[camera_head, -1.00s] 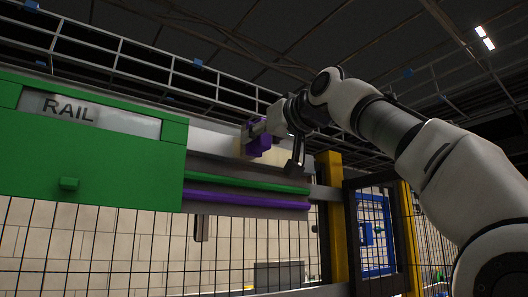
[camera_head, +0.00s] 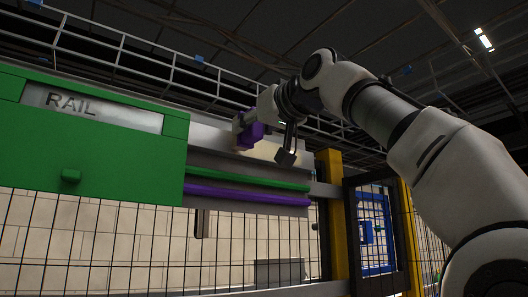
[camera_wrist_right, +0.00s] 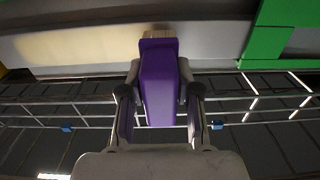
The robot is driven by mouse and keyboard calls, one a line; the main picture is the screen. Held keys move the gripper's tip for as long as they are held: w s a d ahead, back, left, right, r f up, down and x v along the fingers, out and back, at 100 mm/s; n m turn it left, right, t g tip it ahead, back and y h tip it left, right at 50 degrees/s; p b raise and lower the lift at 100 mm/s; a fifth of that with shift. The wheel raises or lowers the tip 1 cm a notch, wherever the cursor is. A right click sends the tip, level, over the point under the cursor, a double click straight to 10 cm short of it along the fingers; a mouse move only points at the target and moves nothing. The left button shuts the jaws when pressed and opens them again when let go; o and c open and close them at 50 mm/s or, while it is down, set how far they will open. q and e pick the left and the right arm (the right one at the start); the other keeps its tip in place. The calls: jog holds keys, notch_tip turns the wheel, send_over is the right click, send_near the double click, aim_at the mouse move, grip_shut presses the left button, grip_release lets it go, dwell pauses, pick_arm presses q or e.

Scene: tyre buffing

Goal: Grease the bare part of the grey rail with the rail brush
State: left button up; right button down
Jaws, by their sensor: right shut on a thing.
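My right gripper (camera_head: 266,115) is shut on the purple rail brush (camera_head: 250,134). The brush also shows in the right wrist view (camera_wrist_right: 160,85), upright between the two fingers, with its pale bristle end at the rail face. The grey rail (camera_head: 208,138) runs to the right from the green housing. A cream grease layer (camera_head: 265,153) covers part of the rail below and to the right of the brush. In the right wrist view this cream layer (camera_wrist_right: 80,45) lies left of the brush, and plain grey rail (camera_wrist_right: 215,38) lies right of it. My left gripper is not in view.
A green housing (camera_head: 90,150) marked RAIL covers the left side. Green (camera_head: 250,179) and purple (camera_head: 250,195) bars run below the rail. A yellow post (camera_head: 330,215) and mesh fence stand to the right. A railing runs above and behind.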

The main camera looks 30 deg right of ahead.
aim_at(244, 145)
jog(key=shift+a, duration=0.2)
jog(key=shift+w+d, duration=0.1)
jog(key=shift+d, duration=0.15)
jog(key=shift+w+a+p, duration=0.2)
jog(key=shift+w+p, duration=0.2)
jog(key=shift+w, duration=0.15)
notch_tip(244, 145, down, 3)
jog(key=b, duration=0.3)
jog(key=shift+s+d, duration=0.1)
jog(key=shift+s, duration=0.05)
jog(key=shift+r, duration=0.1)
